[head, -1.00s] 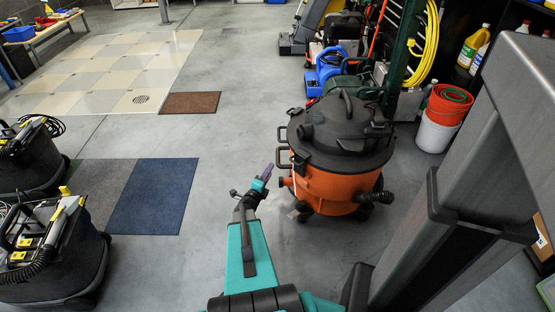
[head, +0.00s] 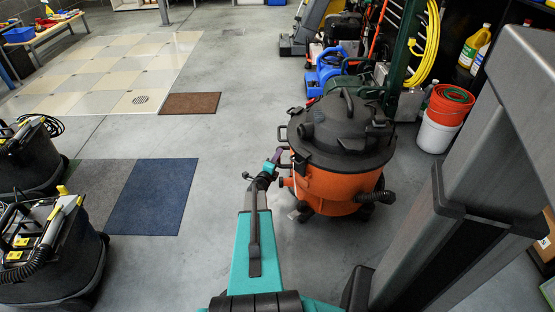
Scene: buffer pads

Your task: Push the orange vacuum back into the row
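The orange vacuum (head: 338,186) stands upright on the grey floor right of centre, with a black lid, black handles on its left side, dark casters and a black hose port at its lower right. My gripper (head: 276,160) is at the vacuum's left side, close to the black side handles. I cannot tell whether it touches them. The fingers are small and partly lost against the vacuum, so I cannot tell whether they are open or shut. My teal arm reaches up from the bottom centre.
Behind the vacuum stand a blue machine (head: 327,72), a green rack post and a yellow hose (head: 427,45). Red and white buckets (head: 440,130) are to its right. Black machines (head: 50,250) stand at the left. The floor left of my arm, with a blue mat (head: 152,197), is open.

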